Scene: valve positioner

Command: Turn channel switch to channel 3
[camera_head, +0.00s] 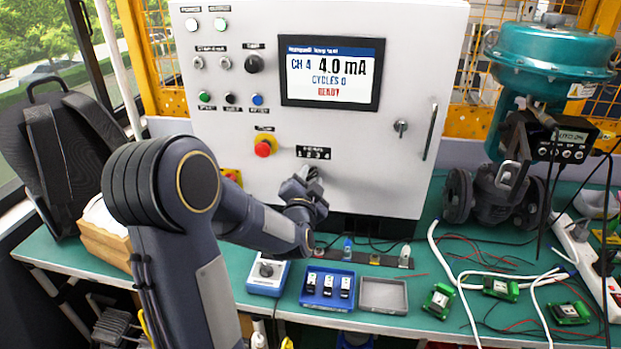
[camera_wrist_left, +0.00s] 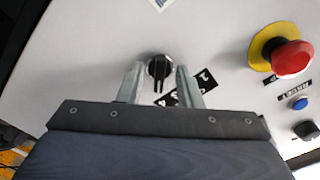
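The channel switch (camera_wrist_left: 159,67) is a small black knob on the white cabinet front, seen in the left wrist view. Its numbered label (camera_head: 313,153) shows above it in the head view. The knob itself is mostly hidden behind my left gripper (camera_head: 312,176) there. In the left wrist view my left gripper (camera_wrist_left: 159,82) is open, with one finger on each side of the knob and small gaps visible. The cabinet screen (camera_head: 331,73) reads CH 4, 4.0 mA, CYCLES 0, READY. My right gripper is not in view.
A red emergency button (camera_head: 265,146) sits on the cabinet left of the label; it also shows in the left wrist view (camera_wrist_left: 291,59). A blue tray (camera_head: 327,289) and a grey tray (camera_head: 383,295) lie on the green bench below. A teal valve actuator (camera_head: 550,60) stands right.

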